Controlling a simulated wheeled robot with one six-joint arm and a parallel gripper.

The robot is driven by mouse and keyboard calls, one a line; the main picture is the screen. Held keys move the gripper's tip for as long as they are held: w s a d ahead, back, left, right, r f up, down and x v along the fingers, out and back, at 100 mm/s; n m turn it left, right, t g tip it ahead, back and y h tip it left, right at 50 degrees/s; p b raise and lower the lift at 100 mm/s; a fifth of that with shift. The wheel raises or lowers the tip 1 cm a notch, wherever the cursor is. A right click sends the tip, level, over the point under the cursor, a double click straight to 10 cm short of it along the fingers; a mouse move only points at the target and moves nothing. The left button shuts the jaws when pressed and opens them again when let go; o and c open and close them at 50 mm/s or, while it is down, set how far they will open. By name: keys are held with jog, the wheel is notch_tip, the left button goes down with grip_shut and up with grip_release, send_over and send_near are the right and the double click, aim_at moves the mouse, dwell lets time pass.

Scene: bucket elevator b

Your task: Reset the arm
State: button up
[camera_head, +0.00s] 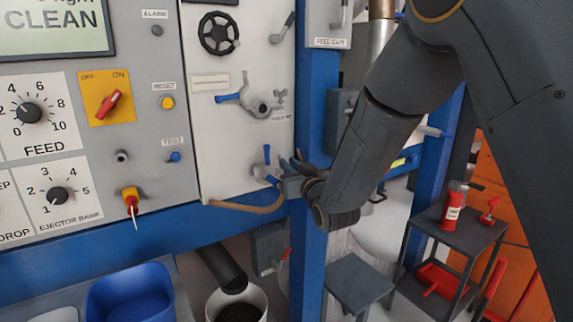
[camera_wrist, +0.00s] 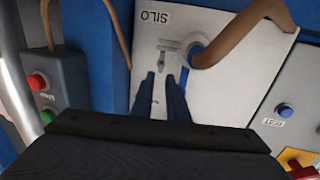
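My arm comes down from the upper right in the head view. My gripper (camera_head: 288,165) is in front of the white panel (camera_head: 222,140), at its lower right beside the blue upright post. In the wrist view my gripper (camera_wrist: 167,74) shows two dark fingers side by side with a narrow gap and nothing held between them. A blue-handled fitting (camera_head: 268,168) with a brown hose (camera_head: 250,208) is just left of the gripper.
A grey box (camera_wrist: 50,92) with red and green buttons is left in the wrist view. A rotary switch (camera_head: 108,104) and dials are on the left panel. A blue bin (camera_head: 130,293) and white bucket (camera_head: 237,304) stand below.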

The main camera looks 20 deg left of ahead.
jog(key=shift+s+d, duration=0.15)
jog(key=s+d+f+m+g+h, duration=0.1)
jog(key=s+d+f+g+h, duration=0.2)
jog(key=d, duration=0.6)
jog(key=s+d+f+m+g+h, duration=0.1)
jog(key=s+d+f+m+h, duration=0.2)
jog(key=d, duration=0.6)
jog(key=s+d+f+g+h, duration=0.1)
jog(key=d+f+g+h, duration=0.15)
jog(key=d+f, duration=0.4)
jog(key=s+d+m+g, duration=0.1)
jog(key=s+d+g, duration=0.1)
jog(key=s+d, duration=0.3)
jog(key=s+d+f+m+g+h, duration=0.1)
jog(key=s+d+g, duration=0.2)
jog(key=s, duration=0.8)
jog(key=s+d+f+m+g+h, duration=0.1)
jog(key=s+d+g, duration=0.1)
jog(key=s+d, duration=0.6)
jog(key=shift+s+m, duration=0.3)
jog(key=shift+s, duration=0.15)
jog(key=shift+f+g+h, duration=0.1)
jog(key=shift+g+h, duration=0.15)
